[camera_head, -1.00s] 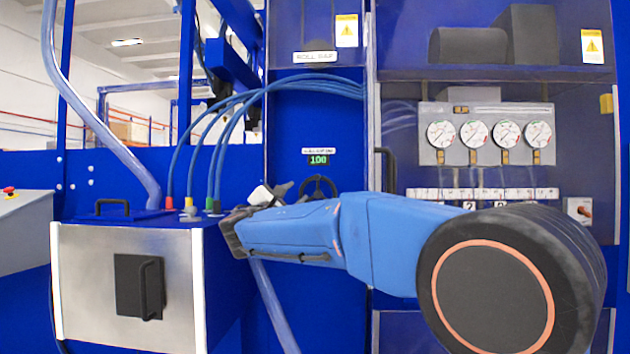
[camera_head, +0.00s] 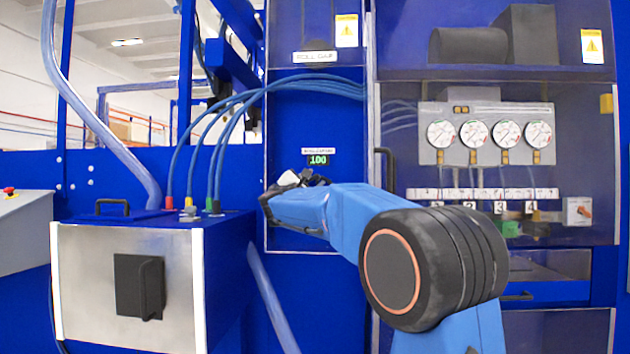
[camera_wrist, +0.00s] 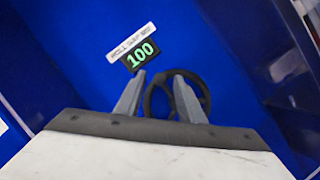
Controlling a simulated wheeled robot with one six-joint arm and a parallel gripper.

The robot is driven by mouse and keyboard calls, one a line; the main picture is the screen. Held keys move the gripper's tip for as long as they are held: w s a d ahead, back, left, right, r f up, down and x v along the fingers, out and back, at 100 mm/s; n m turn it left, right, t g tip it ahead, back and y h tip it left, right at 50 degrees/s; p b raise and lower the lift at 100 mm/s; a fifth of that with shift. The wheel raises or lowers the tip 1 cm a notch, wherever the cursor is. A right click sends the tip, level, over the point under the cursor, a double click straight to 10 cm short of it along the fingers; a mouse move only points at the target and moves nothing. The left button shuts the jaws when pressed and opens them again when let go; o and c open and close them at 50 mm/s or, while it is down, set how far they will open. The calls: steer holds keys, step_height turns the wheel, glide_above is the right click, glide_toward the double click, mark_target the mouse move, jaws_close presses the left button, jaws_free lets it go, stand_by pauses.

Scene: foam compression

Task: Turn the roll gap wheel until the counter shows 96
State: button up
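The roll gap wheel (camera_wrist: 198,90) is a dark handwheel with spokes on the blue panel, seen in the wrist view just beyond my fingertips. In the head view my arm hides it. The counter (camera_head: 318,160) shows 100 in green digits; it also shows in the wrist view (camera_wrist: 142,55), above and left of the wheel.
A black door handle (camera_head: 386,170) stands right of the counter. A steel-fronted box (camera_head: 125,285) with blue hoses (camera_head: 215,140) is at left. Gauges (camera_head: 490,134) and a row of labelled valves (camera_head: 485,194) are behind the right panel.

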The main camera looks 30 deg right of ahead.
steer(key=shift+w+d+r, duration=0.15)
steer(key=shift+w+d, duration=0.25)
steer(key=shift+d, duration=0.1)
jaws_close()
